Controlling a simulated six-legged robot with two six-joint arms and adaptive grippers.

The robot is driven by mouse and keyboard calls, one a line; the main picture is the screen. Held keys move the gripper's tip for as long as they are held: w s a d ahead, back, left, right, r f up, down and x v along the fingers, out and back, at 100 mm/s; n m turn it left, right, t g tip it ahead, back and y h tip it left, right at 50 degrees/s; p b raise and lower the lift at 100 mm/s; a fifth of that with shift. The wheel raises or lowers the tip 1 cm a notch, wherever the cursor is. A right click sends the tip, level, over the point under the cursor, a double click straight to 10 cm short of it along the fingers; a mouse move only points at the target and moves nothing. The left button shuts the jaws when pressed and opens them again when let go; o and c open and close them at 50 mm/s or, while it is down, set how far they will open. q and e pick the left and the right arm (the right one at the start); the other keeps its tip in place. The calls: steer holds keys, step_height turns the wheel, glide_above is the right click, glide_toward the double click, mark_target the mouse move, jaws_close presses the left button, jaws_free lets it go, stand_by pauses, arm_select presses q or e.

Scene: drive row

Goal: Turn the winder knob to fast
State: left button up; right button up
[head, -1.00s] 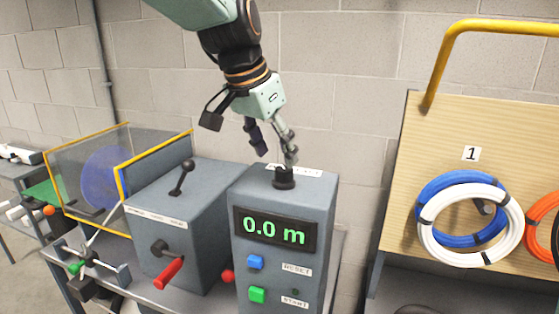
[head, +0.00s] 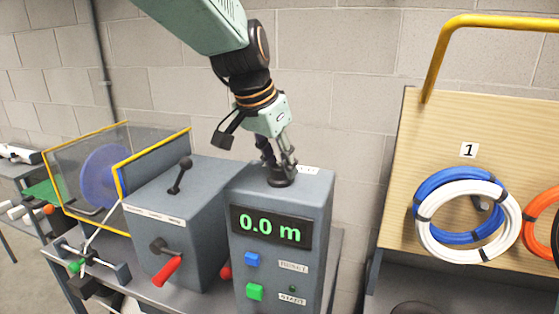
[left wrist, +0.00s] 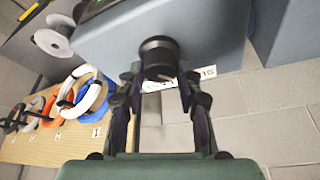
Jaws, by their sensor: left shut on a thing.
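The winder knob (head: 281,179) is a black round knob on top of the grey control box (head: 322,200) with the green "0.0 m" display. My left gripper (head: 279,170) comes down on it from above, with its fingers shut on the knob. In the left wrist view the knob (left wrist: 158,58) sits between the two fingertips (left wrist: 160,78). A white label (left wrist: 196,76) lies beside the knob, partly hidden by a finger. The knob's pointing direction cannot be made out. My right gripper is not in view.
A grey box with a black lever (head: 181,174) and a red-handled crank (head: 168,270) stands to the left. Blue (head: 252,259) and green (head: 255,292) buttons are on the control box front. A board with blue and white coils (head: 428,239) stands at the right.

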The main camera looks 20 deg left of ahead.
arm_select(q)
steer(key=shift+s, duration=0.1)
steer(key=c, duration=0.4)
steer(key=shift+a, duration=0.1)
steer(key=shift+c, duration=0.2)
steer(key=shift+r, duration=0.1)
steer(key=m+h+p, duration=0.1)
steer(key=m, duration=0.2)
steer(key=m+g+p, duration=0.1)
steer(key=m, duration=0.2)
steer(key=shift+a+h, duration=0.1)
steer(key=shift+h, duration=0.3)
steer(key=m+g+p, duration=0.1)
steer(key=m, duration=0.1)
steer(key=m+p, duration=0.1)
steer(key=m, duration=0.1)
steer(key=m+g+p, duration=0.1)
steer(key=m, duration=0.1)
steer(key=shift+w+r+g+h+p, duration=0.15)
steer(key=shift+w+g+h+p, duration=0.15)
steer(key=shift+h+p, duration=0.1)
steer(key=shift+w+m+g+p, duration=0.1)
steer(key=shift+m+g+p, duration=0.5)
steer(key=shift+m, duration=1.3)
